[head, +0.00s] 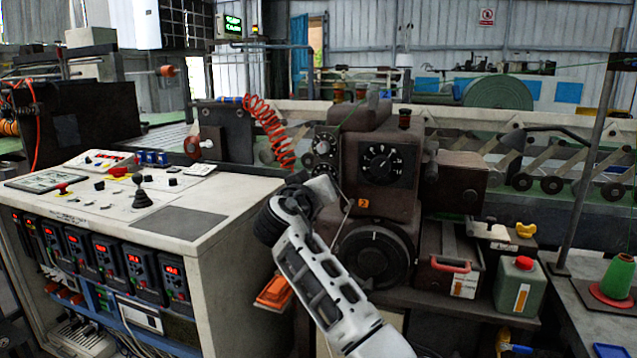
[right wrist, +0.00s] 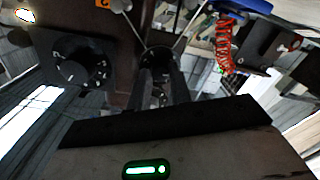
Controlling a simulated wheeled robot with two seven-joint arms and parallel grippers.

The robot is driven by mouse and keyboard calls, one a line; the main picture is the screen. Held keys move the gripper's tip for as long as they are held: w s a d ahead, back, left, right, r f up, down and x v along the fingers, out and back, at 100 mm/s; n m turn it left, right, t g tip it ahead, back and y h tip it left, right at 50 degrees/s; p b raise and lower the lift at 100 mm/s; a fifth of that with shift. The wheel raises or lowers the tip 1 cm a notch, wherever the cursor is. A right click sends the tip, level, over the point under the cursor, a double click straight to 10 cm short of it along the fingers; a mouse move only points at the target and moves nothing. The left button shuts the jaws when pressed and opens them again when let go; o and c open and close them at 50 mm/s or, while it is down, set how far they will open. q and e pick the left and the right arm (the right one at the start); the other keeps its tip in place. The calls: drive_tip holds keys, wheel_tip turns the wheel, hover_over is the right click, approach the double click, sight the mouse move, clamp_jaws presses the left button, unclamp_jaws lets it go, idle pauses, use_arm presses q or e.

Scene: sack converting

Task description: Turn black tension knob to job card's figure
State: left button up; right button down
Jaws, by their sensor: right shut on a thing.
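A black dial with white marks (head: 381,165) is on the front of the dark brown machine; it also shows at the left in the right wrist view (right wrist: 75,72). Two smaller round dials (head: 322,147) sit on a grey panel to its left. My right gripper (right wrist: 160,88) is shut on a small dark round part (right wrist: 158,57), seemingly a knob, left of and below the large dial; thin metal rods spread out beside it. In the head view my wrist hides most of that contact. A framed sheet (head: 47,180), possibly the job card, lies on the console; its writing is unreadable. My left gripper is out of view.
The console (head: 230,190) with a joystick and red-digit controllers stands close left of my arm. A coiled red hose (head: 268,125) hangs behind. A big black handwheel (head: 375,253) is below the dial. A red-handled box (head: 450,265) and green can (head: 520,285) stand right.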

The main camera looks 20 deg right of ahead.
drive_tip(key=shift+f, duration=0.1)
drive_tip(key=c, duration=1.3)
unclamp_jaws()
drive_tip(key=shift+s+a, duration=0.1)
drive_tip(key=b+v, duration=0.2)
drive_tip(key=v, duration=1.3)
drive_tip(key=shift+s+a+b, duration=0.25)
drive_tip(key=shift+s+b, duration=0.05)
drive_tip(key=shift+b, duration=0.05)
